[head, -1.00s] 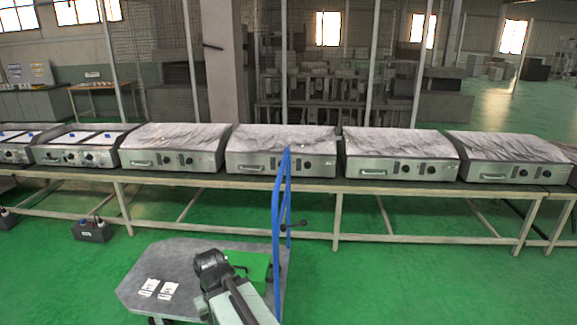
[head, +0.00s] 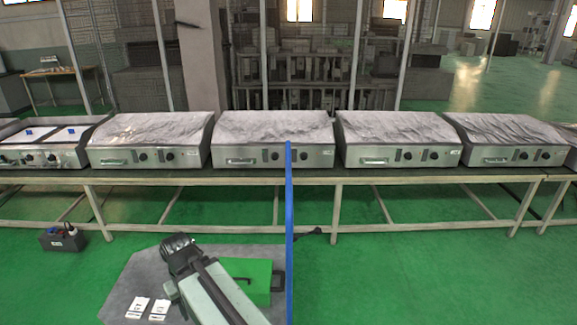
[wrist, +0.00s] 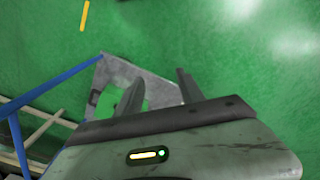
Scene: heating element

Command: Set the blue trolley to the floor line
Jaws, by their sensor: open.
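The blue trolley has a grey deck (head: 133,279) and a tall blue push handle (head: 289,225), seen nearly edge-on at its right side in the head view. In the wrist view its deck (wrist: 157,84) lies beyond the fingers, with the blue handle (wrist: 62,77) at left. My arm reaches over the deck in the head view. My gripper (wrist: 158,80) is open, its two fingers apart with nothing between them. It appears above the deck; the exact height is unclear. A short yellow floor line (wrist: 84,15) shows at the wrist view's top left.
A green box (head: 247,277) and white cards (head: 148,308) lie on the deck. A long workbench (head: 400,178) with several metal heating units (head: 398,140) runs behind. A dark box (head: 62,239) sits on the floor at left. Green floor (head: 430,280) at right is clear.

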